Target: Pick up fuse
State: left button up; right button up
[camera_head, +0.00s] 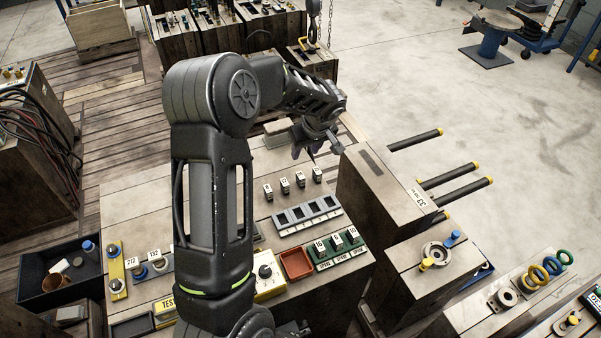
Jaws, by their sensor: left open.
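Several small dark fuse-like blocks with white number labels stand in a row on the light table top; one is the leftmost block (268,192), another the rightmost block (317,175). A grey slotted holder (284,220) lies just in front of them. Nearer the front edge, a green rack (343,258) holds blocks labelled 16, 6 and 10. My left gripper (318,151) is open, with nothing visible between its fingers. It hangs beyond the row, near the table's far right corner. My left arm hides part of the table's middle. My right gripper is not in view.
A red-brown tray (296,265) sits left of the green rack. A tall wooden block (384,190) with dark rods stands close on the right. A yellow box with a knob (267,283) and blue-knobbed parts are at the front left.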

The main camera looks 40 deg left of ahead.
pick_arm(q)
jog(key=b, duration=0.6)
send_near(301, 174)
jog(key=f, duration=0.2)
jog(key=shift+w+a+f, duration=0.1)
jog(key=shift+w+a, duration=0.1)
jog(key=shift+a, duration=0.15)
jog(key=shift+x, duration=1.35)
jog(key=shift+s, duration=0.1)
